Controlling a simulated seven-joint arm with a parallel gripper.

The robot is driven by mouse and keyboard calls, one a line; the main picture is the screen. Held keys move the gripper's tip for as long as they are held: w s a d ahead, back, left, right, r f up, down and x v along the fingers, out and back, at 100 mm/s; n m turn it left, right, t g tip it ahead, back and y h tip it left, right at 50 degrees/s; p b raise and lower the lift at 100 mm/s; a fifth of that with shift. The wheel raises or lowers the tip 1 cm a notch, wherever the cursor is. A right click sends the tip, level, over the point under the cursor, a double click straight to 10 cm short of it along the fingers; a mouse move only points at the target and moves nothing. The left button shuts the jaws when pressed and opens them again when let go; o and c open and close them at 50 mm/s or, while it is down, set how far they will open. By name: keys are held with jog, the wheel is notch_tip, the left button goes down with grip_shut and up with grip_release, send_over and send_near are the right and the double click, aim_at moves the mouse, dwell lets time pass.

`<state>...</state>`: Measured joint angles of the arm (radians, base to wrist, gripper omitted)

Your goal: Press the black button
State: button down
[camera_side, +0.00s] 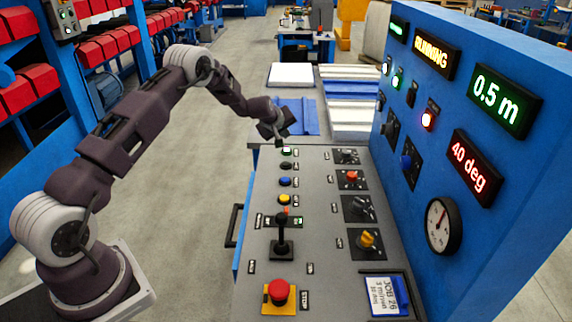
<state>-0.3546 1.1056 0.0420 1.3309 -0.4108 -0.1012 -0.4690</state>
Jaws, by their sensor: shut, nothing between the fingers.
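The black button (286,166) is a small dark round cap in the column of buttons on the grey sloping panel (315,210). It sits between a green-lit button (287,152) above it and a blue button (285,181) below it. My gripper (280,143) is shut and empty, pointing down at the far end of this column. Its tip appears close to the green-lit button and a little beyond the black button in the picture. I cannot tell its exact height over the panel. The black button is not covered.
Below the blue button are a yellow button (284,199), an upright black joystick (282,237) and a red stop button (280,291). Rotary knobs (368,240) line the right side. A blue wall with displays (503,101) rises at right. Sheets (352,100) lie behind.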

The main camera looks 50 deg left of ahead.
aim_at(285, 165)
jog(key=shift+f, duration=4.4)
jog(key=shift+f, duration=0.4)
jog(key=shift+f, duration=0.45)
jog(key=shift+r, duration=0.8)
